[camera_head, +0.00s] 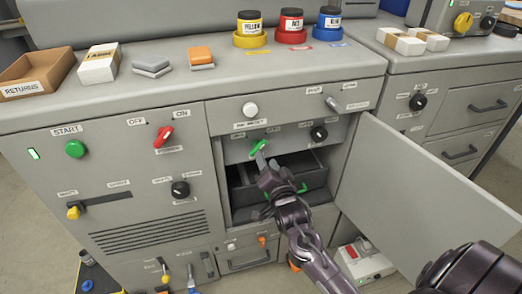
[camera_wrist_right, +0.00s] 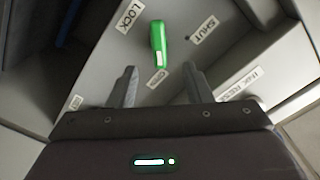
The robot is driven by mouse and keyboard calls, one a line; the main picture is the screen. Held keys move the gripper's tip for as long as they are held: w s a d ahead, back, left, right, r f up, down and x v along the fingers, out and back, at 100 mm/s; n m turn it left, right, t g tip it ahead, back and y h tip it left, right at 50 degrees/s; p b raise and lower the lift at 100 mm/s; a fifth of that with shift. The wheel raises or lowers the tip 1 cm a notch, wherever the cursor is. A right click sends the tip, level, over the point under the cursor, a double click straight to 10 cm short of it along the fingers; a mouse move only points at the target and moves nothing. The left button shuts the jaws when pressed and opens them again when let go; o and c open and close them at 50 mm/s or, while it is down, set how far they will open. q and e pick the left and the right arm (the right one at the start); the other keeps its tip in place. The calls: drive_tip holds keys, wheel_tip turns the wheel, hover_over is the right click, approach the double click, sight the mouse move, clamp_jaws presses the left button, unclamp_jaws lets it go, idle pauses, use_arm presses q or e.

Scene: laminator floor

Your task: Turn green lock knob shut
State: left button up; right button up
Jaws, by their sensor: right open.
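The green lock knob (camera_head: 258,147) is on the panel above the open compartment, in the middle of the cabinet. In the right wrist view the knob (camera_wrist_right: 158,43) is a long green handle with a pale patch at its lower end. It lies between the LOCK label (camera_wrist_right: 130,17) and the SHUT label (camera_wrist_right: 202,30), pointing at neither. My right gripper (camera_head: 264,164) is just below the knob in the head view. In the wrist view its fingers (camera_wrist_right: 160,88) are apart and empty, with the knob beyond their tips. My left gripper is not in view.
An open grey door (camera_head: 420,185) stands to the right of my right arm. A dark tray (camera_head: 245,196) sits in the open compartment below the knob. A black knob (camera_head: 319,133) and a red knob (camera_head: 163,135) are on either side. Jars and boxes stand on top.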

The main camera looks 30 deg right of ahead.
sight(261, 148)
drive_tip(key=x, duration=0.6)
drive_tip(key=shift+w+d, duration=0.1)
drive_tip(key=shift+w, duration=0.25)
drive_tip(key=shift+w+f, duration=0.1)
drive_tip(key=shift+c, duration=0.7)
drive_tip(key=c, duration=0.8)
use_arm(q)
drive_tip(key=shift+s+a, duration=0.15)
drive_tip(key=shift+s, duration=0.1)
use_arm(e)
drive_tip(key=shift+c, duration=0.2)
